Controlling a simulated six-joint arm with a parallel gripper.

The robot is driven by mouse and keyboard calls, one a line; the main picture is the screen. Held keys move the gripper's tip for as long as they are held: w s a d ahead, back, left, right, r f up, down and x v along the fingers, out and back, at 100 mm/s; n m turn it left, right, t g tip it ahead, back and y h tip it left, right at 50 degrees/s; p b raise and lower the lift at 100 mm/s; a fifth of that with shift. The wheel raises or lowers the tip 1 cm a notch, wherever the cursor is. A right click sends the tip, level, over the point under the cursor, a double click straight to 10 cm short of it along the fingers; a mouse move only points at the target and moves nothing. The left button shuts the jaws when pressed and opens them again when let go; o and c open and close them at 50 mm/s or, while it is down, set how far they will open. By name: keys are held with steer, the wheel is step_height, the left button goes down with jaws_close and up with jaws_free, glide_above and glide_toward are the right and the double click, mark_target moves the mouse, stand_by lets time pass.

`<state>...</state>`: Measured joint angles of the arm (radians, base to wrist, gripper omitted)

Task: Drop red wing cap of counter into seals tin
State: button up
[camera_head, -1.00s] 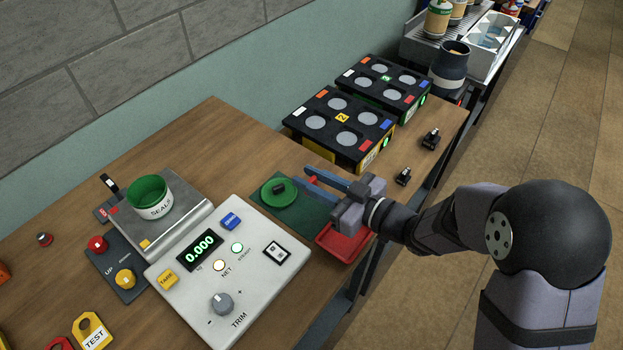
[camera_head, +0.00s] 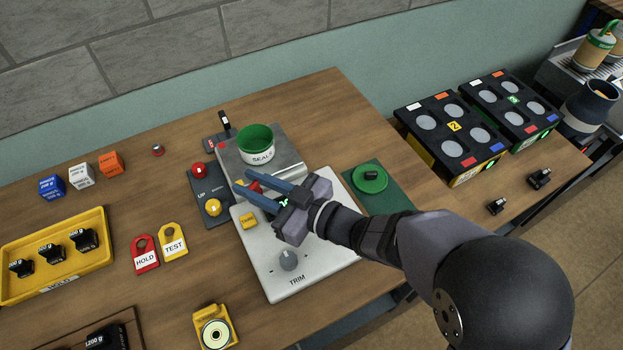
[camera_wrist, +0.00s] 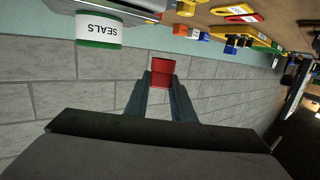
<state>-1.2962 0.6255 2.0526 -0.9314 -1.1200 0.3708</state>
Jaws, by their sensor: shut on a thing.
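My gripper (camera_head: 243,181) is shut on the red wing cap (camera_head: 254,186) and holds it raised over the scale. In the wrist view the cap (camera_wrist: 162,70) shows as a red block between the fingertips. The seals tin (camera_head: 258,157) is a white, open-topped round tin with a green rim and inside. It stands on the scale's metal pan (camera_head: 289,147), beyond the fingertips. In the wrist view the tin (camera_wrist: 98,32) is apart from the cap, to its upper left.
The scale's grey panel (camera_head: 285,278) lies under my gripper. A control pad with red and yellow knobs (camera_head: 213,207) is left of it. A green lidded dish (camera_head: 370,178) sits on a mat at right. Bare wood (camera_head: 325,100) is behind the pan.

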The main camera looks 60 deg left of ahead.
steer(key=s+a+r+m+t, duration=0.1)
steer(key=s+a+r, duration=0.4)
steer(key=a, duration=0.2)
steer(key=w+a+r+m+t+y, duration=0.2)
steer(key=w+a+r+m+t, duration=0.1)
steer(key=w+a+t, duration=0.3)
steer(key=shift+w+a+f+m+t+b, duration=0.1)
steer(key=shift+w+f+m+t+b, duration=0.25)
steer(key=shift+w+f, duration=0.8)
steer(key=shift+w+a+f+m+t+b, duration=0.1)
steer(key=shift+w+f+m+b, duration=0.35)
steer(key=shift+f, duration=1.4)
steer(key=shift+w+f+m+t+b, duration=0.3)
steer(key=shift+w+f, duration=0.55)
steer(key=shift+f, duration=0.65)
steer(key=o, duration=1.1)
steer(key=shift+c, duration=0.2)
steer(key=shift+d, duration=0.1)
